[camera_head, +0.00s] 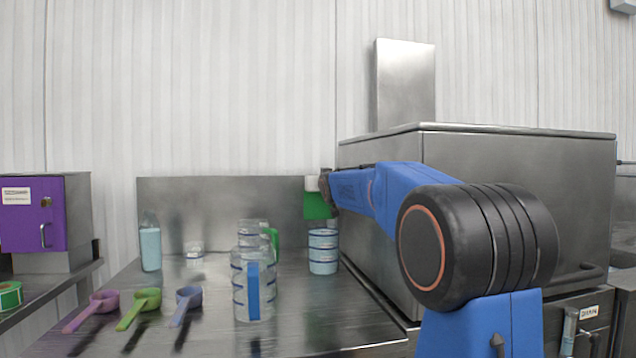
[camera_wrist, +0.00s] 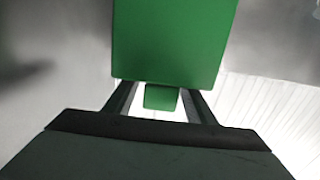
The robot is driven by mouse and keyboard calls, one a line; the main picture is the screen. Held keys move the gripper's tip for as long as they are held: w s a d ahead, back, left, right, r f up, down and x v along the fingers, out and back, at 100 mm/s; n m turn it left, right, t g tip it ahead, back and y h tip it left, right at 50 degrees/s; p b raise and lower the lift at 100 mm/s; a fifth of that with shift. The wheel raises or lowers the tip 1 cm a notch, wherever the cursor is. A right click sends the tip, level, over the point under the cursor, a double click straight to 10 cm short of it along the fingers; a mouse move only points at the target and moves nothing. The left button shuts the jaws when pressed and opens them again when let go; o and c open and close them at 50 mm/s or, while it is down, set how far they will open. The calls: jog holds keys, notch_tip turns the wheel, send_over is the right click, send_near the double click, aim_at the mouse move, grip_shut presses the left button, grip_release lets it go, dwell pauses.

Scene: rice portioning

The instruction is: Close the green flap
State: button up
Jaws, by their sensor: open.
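The green flap (camera_head: 317,204) shows in the head view just below and left of the end of my arm, in front of the steel back panel. In the wrist view a broad green face (camera_wrist: 175,38) fills the top middle, and a small green tab (camera_wrist: 161,97) shows below it. My gripper (camera_wrist: 159,100) is open, with its two dark fingers on either side of the tab. I cannot tell whether the fingers touch it. In the head view my gripper (camera_head: 326,188) is small and partly hidden by my arm.
A large steel cabinet (camera_head: 520,180) stands right of the counter. Stacked clear containers (camera_head: 253,285), a blue-banded container (camera_head: 323,252), a bottle (camera_head: 151,248) and purple (camera_head: 102,298), green (camera_head: 146,299) and blue (camera_head: 188,297) scoops stand or lie on the steel counter. A purple-doored box (camera_head: 32,215) is at left.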

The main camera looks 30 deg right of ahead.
grip_shut()
jog(key=shift+s+a, duration=0.1)
jog(key=shift+s, duration=0.2)
jog(key=s+a+f+t+h, duration=0.1)
jog(key=s+a+f+t, duration=0.1)
jog(key=s, duration=0.5)
jog(key=s+a+f+t+h, duration=0.1)
jog(key=s+a+f+t, duration=0.1)
jog(key=s+f+t, duration=0.3)
jog(key=shift+s+f, duration=0.45)
jog(key=shift+s, duration=0.55)
dwell(0.5)
dwell(0.3)
